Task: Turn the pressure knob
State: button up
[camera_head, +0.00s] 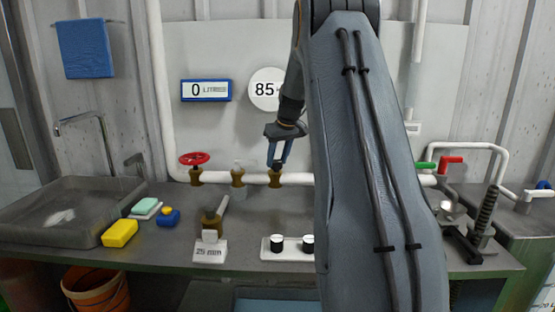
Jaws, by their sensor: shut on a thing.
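My gripper (279,162) points down at the white pipe along the back wall. Its blue-grey fingers are shut on a knob on top of a brass fitting (275,180), which looks to be the pressure knob. The fingers hide most of the knob, so I cannot tell its shape or how far it is turned.
A red handwheel valve (195,158) and another brass fitting (238,177) sit on the pipe to the left. A sink, a yellow sponge (120,233) and a white tray (265,250) are on the bench. My arm blocks the right centre.

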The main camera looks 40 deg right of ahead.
dwell(0.4)
jog(key=o, duration=1)
jog(key=shift+o, duration=0.2)
jog(key=b+v, duration=0.2)
jog(key=v, duration=0.6)
jog(key=shift+a+f, duration=0.1)
jog(key=shift+a, duration=0.05)
